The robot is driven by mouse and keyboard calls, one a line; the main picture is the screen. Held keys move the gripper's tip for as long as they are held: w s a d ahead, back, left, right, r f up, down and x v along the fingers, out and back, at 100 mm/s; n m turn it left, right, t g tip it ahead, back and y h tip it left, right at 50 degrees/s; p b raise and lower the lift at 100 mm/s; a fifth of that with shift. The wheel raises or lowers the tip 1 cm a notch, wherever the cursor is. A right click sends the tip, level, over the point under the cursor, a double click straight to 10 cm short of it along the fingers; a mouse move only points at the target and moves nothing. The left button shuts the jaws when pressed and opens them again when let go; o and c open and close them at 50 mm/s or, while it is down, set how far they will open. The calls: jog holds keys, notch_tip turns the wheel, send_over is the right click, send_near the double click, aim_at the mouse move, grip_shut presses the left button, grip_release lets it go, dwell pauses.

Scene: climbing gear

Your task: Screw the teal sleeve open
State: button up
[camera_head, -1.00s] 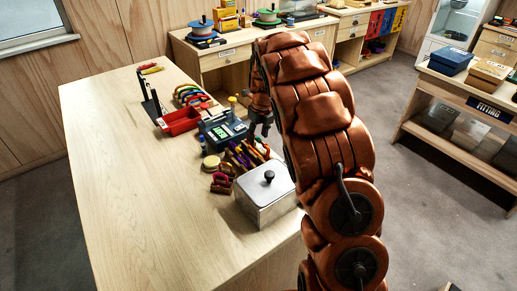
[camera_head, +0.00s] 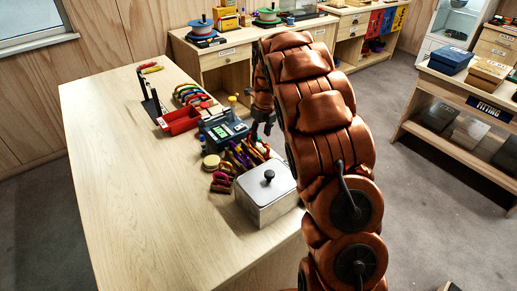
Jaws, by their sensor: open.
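I cannot pick out a teal sleeve in the head view; it may be too small or hidden behind my arm. Several coloured carabiner-like pieces (camera_head: 190,94) stand in a row on the wooden table (camera_head: 140,200), beside a red tray. My gripper (camera_head: 264,130) points down over the table's right side, beyond the metal box and close to the grey device in the picture. Its dark fingers are small and partly covered by my arm. They look open, with nothing seen between them.
A red tray (camera_head: 180,121), a grey device with a green screen (camera_head: 221,131), several coloured handles (camera_head: 240,156) and a lidded metal box (camera_head: 267,196) crowd the table's right side. A black stand (camera_head: 150,100) is at the back. The table's left and front are clear.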

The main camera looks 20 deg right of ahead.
jog(key=shift+d, duration=0.15)
jog(key=shift+f, duration=0.75)
jog(key=shift+f+b, duration=0.3)
jog(key=shift+f, duration=0.35)
jog(key=shift+s+a, duration=0.1)
jog(key=shift+a, duration=0.65)
